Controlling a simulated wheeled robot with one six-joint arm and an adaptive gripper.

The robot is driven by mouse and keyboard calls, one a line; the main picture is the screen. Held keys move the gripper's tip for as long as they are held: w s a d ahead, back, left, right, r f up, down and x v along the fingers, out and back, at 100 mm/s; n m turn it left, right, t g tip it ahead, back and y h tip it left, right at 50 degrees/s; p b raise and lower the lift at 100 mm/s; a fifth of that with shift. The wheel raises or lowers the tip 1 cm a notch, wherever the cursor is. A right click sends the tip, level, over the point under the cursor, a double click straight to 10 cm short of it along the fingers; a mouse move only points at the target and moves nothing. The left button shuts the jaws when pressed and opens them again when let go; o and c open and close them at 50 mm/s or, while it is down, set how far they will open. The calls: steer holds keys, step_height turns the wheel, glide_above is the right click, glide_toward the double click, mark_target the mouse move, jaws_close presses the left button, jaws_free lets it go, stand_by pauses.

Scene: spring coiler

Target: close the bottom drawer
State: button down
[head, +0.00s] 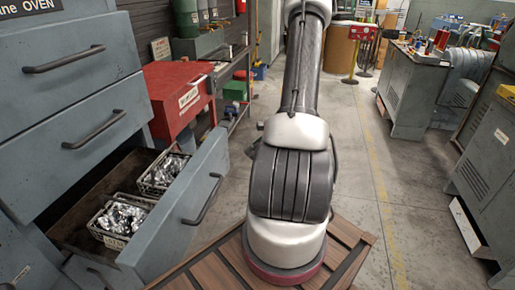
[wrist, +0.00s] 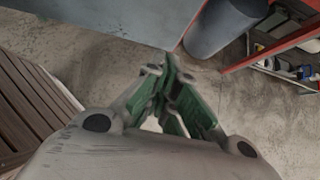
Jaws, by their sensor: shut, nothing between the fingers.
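A grey-blue cabinet (head: 70,125) stands at the left in the head view. A low drawer (head: 178,215) is pulled out from it, with a dark bar handle (head: 202,200) on its front. Inside are wire baskets (head: 122,218) of shiny metal parts. Part of another panel with a handle (head: 101,278) shows beneath, cut by the picture edge. My gripper (wrist: 162,68) shows in the wrist view, its green-padded fingers together and empty, above concrete floor.
A red cabinet (head: 178,98) and a bench stand behind the drawer. Grey machines (head: 412,98) stand at the right. Open concrete floor (head: 350,135) lies between. A dark cylinder (wrist: 222,25) and a red frame (wrist: 282,42) show in the wrist view.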

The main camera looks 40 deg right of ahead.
steer(key=shift+w+a+f, duration=0.5)
steer(key=shift+w+a, duration=0.15)
steer(key=shift+w, duration=0.35)
steer(key=shift+w+a+f, duration=0.5)
steer(key=shift+w+a, duration=0.1)
steer(key=shift+w, duration=0.35)
steer(key=shift+w+a+f, duration=0.5)
steer(key=shift+w+a, duration=0.15)
steer(key=shift+w, duration=0.35)
steer(key=shift+a, duration=0.1)
steer(key=w+a, duration=0.9)
steer(key=w, duration=0.4)
steer(key=w+a, duration=0.9)
steer(key=w, duration=0.5)
steer(key=shift+w+r, duration=0.15)
steer(key=shift+w, duration=0.05)
